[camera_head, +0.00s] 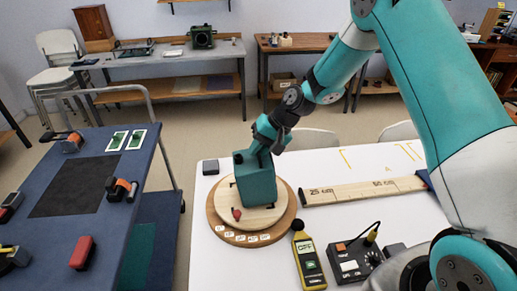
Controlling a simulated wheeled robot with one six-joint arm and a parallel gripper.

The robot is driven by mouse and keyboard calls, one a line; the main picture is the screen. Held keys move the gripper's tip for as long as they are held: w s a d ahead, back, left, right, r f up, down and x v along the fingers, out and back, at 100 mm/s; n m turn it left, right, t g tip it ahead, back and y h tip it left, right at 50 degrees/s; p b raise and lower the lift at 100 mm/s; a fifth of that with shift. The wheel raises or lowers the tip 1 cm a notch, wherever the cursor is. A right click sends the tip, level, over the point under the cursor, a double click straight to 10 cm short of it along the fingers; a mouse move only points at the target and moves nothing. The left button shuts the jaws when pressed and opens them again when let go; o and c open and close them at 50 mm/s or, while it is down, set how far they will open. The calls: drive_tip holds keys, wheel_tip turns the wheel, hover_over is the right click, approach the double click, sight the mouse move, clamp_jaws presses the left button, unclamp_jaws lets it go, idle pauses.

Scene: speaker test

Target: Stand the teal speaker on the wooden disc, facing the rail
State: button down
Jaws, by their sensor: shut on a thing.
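The teal speaker (258,186) is a box, roughly upright over the pale top of the round wooden disc (284,226). I cannot tell whether its base touches the disc. My gripper (262,151) is shut on the speaker's top from above and hides part of it. The visible sides look plain teal, and I see no clear speaker front. The rail (345,192) is a pale wooden strip marked 25 cm and 50 cm, lying to the right of the disc. A red pointer (237,214) shows on the disc, with white labels along its front rim.
A yellow meter (308,262) and a black box with a dial (355,260) stand in front of the rail. A small dark block (210,167) lies behind the disc, to its left. A blue cart (110,215) with tools stands left, across a gap.

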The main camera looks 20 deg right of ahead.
drive_tip(key=shift+s+a+f, duration=0.1)
drive_tip(key=shift+a+f, duration=0.1)
drive_tip(key=shift+a, duration=0.4)
drive_tip(key=shift+a+f, duration=0.15)
drive_tip(key=shift+a, duration=0.45)
idle(1.0)
drive_tip(key=c, duration=1.1)
unclamp_jaws()
drive_tip(key=shift+r, duration=0.1)
drive_tip(key=shift+d, duration=0.1)
drive_tip(key=shift+d, duration=0.1)
drive_tip(key=b+v, duration=0.3)
drive_tip(key=v, duration=1.4)
drive_tip(key=s+a+r+n+g+h, duration=0.1)
drive_tip(key=s+a+r+n, duration=0.4)
drive_tip(key=s+a, duration=0.6)
drive_tip(key=s+n+h, duration=0.1)
drive_tip(key=s+n, duration=0.3)
drive_tip(key=s, duration=1.3)
drive_tip(key=shift+s+a+f+n+g+h, duration=0.3)
drive_tip(key=shift+s+a, duration=0.05)
drive_tip(key=shift+a, duration=0.05)
